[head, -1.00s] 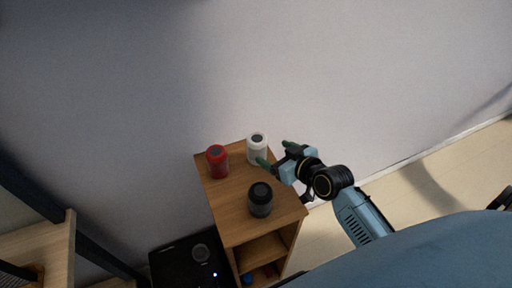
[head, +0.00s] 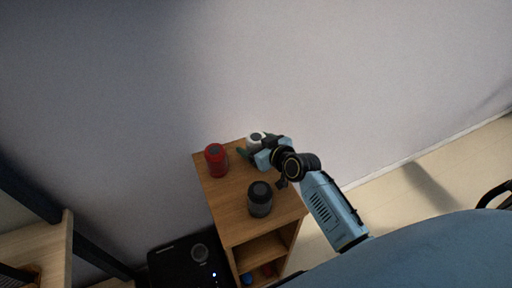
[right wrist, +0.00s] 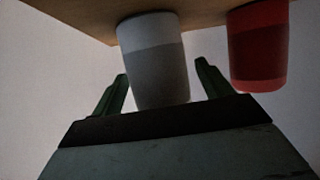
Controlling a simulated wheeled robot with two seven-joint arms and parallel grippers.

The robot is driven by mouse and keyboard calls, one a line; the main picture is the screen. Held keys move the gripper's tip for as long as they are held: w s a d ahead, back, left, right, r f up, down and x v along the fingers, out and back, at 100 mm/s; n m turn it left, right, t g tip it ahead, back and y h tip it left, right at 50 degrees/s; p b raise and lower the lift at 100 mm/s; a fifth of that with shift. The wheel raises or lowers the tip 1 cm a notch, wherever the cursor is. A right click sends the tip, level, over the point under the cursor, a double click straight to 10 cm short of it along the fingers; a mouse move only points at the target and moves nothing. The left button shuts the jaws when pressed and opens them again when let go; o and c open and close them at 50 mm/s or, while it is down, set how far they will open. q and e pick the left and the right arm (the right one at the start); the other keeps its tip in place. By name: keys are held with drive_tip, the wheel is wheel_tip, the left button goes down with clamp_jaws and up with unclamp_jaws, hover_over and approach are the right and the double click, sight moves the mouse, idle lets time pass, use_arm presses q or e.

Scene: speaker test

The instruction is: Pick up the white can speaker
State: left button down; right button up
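The white can speaker (head: 256,138) stands upright near the back edge of the wooden cabinet top, partly hidden by my right gripper (head: 257,146). In the right wrist view the white can speaker (right wrist: 155,62) shows between the two green fingers of my right gripper (right wrist: 158,88). The fingers are spread, one on each side of the can. A gap shows beside the can at the right finger; contact at the left finger is hard to tell. My left gripper is not in view.
A red can speaker (head: 216,160) stands to the left on the wooden cabinet (head: 232,204), and a black can speaker (head: 260,198) stands nearer the front. The wall (head: 330,70) is close behind. A black box (head: 185,265) stands lower left.

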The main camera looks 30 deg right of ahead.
drive_tip(key=c, duration=1.2)
drive_tip(key=shift+c, duration=0.2)
drive_tip(key=shift+r, duration=0.1)
